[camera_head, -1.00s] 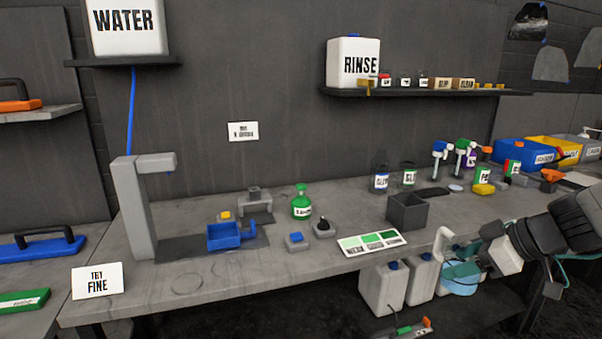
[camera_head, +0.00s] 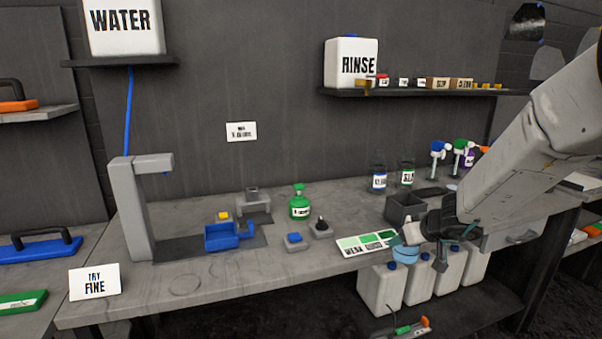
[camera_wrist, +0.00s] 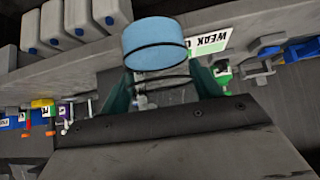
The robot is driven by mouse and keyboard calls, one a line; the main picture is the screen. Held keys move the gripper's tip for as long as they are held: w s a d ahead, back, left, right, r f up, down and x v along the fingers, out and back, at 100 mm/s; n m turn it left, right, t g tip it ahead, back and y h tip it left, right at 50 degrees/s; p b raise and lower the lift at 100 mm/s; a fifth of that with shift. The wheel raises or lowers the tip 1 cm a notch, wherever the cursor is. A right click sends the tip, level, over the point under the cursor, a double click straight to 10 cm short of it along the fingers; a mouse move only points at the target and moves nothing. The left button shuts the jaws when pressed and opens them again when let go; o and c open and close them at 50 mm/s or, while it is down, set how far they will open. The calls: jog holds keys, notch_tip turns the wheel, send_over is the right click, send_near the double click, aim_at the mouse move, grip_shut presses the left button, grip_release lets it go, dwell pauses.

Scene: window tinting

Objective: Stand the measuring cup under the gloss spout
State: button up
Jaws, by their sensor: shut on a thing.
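A light blue round cup (camera_head: 404,253), which I take for the measuring cup, is held in my gripper (camera_head: 428,248) in front of the bench's front edge. In the wrist view the cup (camera_wrist: 156,42) shows as a pale blue cylinder with a dark band, between the teal fingers of my gripper (camera_wrist: 160,88). No spout can be read as gloss. A grey stand with an overhanging arm (camera_head: 140,200) is at the bench's left end, apart from the cup.
A shade card (camera_head: 368,243) and a dark grey open box (camera_head: 405,207) lie close to the cup. A blue tray (camera_head: 222,236), a green bottle (camera_head: 299,205) and small blocks occupy the bench's middle. White jugs (camera_head: 382,288) stand below.

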jog(key=shift+a+f, duration=0.3)
jog(key=shift+a, duration=0.2)
jog(key=shift+a+f, duration=0.3)
jog(key=shift+a, duration=0.2)
